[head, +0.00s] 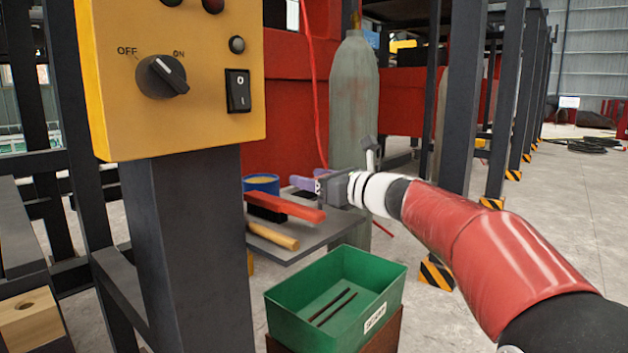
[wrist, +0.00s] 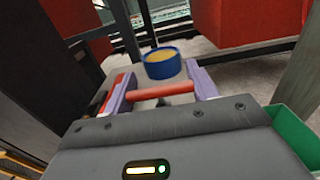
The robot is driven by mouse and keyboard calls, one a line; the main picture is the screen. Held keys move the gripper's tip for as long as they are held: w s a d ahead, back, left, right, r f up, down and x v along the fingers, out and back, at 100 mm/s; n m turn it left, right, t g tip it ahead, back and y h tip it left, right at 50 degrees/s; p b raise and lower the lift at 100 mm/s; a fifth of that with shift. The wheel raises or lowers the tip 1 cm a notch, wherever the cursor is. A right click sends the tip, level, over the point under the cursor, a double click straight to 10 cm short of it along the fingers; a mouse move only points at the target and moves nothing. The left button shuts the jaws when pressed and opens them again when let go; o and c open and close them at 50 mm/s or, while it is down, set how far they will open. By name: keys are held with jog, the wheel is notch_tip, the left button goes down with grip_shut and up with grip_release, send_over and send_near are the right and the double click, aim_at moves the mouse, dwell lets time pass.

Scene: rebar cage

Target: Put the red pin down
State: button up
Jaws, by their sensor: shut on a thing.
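The red pin (wrist: 160,90) lies crosswise between the two purple fingers of my gripper (wrist: 160,92) in the wrist view. My gripper is shut on it. In the head view my gripper (head: 305,184) is above the far right part of a small grey shelf (head: 315,231), and I cannot make out the pin there. I cannot tell whether the pin touches the shelf. A blue tub (head: 261,184) with yellowish contents stands on the shelf, just beyond the pin in the wrist view (wrist: 162,69).
A red bar-shaped tool (head: 285,206) with a black part and a wooden handle (head: 273,236) lie on the shelf. A green bin (head: 370,289) holding two dark rods stands in front. A yellow switch panel (head: 205,120) on a dark post is at left; a grey cylinder (head: 354,100) stands behind.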

jog(key=o, duration=1.1)
jog(key=shift+f, duration=0.1)
jog(key=b+v, duration=0.1)
jog(key=v, duration=1.1)
jog(key=shift+s, duration=0.1)
jog(key=s+f+n, duration=0.1)
jog(key=s, duration=0.1)
jog(key=s+a+f+n+g+h, duration=0.1)
jog(key=s+f+n, duration=0.1)
jog(key=s+a+f+n+g+h, duration=0.1)
jog(key=s+f+n, duration=0.1)
jog(key=shift+s+f, duration=0.15)
jog(key=shift+f, duration=0.1)
jog(key=s+d+f+n+g+h, duration=0.1)
jog(key=s+d+f+n+h, duration=0.2)
jog(key=s+f+n, duration=0.4)
jog(key=s+d+f+n+g+h, duration=0.1)
jog(key=s+d+f+n+h, duration=0.3)
jog(key=s+f+n+h, duration=0.1)
jog(key=s+d+f+n+g+h, duration=0.1)
jog(key=s+d+f+n+h, duration=0.3)
jog(key=s+f+n, duration=0.4)
jog(key=shift+s+f+n, duration=0.15)
jog(key=shift+s+f, duration=0.15)
jog(key=shift+s, duration=0.35)
jog(key=shift+s+f+n, duration=0.15)
jog(key=shift+s+f, duration=0.1)
jog(key=shift+s, duration=0.45)
